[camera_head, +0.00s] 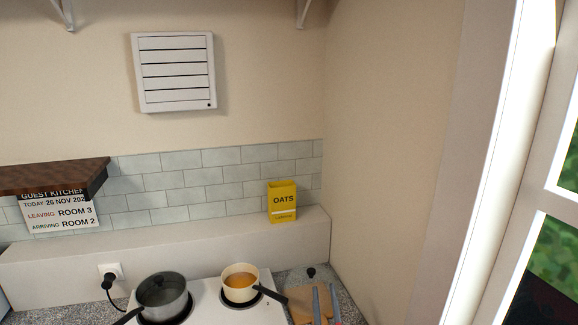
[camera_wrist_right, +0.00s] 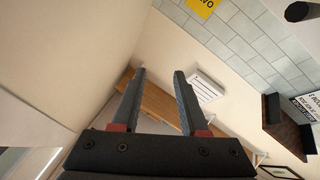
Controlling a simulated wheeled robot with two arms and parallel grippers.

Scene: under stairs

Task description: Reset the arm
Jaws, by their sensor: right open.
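My right gripper (camera_head: 325,288) shows at the bottom edge of the head view, with its two grey fingers pointing up in front of a wooden board (camera_head: 301,302). In the right wrist view the same gripper (camera_wrist_right: 159,73) has its fingers spread apart, with nothing held between them. Most of the right arm is out of the picture. My left gripper is not in view.
A hob (camera_head: 207,298) carries a grey pot (camera_head: 163,292) and a cream pan (camera_head: 240,270) with orange contents. A yellow oats box (camera_head: 283,203) stands on the ledge behind. A wall (camera_head: 385,150) and window (camera_head: 553,190) are at the right.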

